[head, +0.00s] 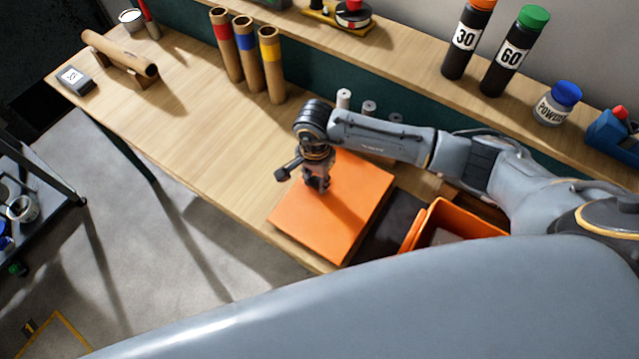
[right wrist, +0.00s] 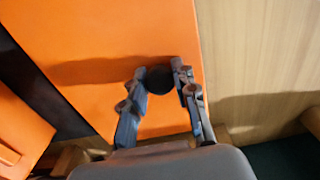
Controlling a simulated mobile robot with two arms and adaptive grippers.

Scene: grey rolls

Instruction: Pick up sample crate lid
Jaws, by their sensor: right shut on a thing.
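The sample crate lid (head: 350,225) is a flat orange square with a dark round knob, seen near the front edge of the bench. In the right wrist view the orange lid (right wrist: 120,30) fills the middle, and its black knob (right wrist: 160,79) sits between the fingertips. My right gripper (head: 318,187) points down over the lid and is shut on its knob; in the right wrist view its fingers (right wrist: 160,82) flank the knob. Whether the lid touches the bench or hangs just above it, I cannot tell. My left gripper is not in view.
An open orange crate (head: 465,216) stands right of the lid, with a dark mat (head: 385,228) between. Cardboard tubes with red, blue and yellow bands (head: 246,62) stand behind. A shelf (head: 400,62) with labelled bottles runs along the back. The bench's left middle is clear.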

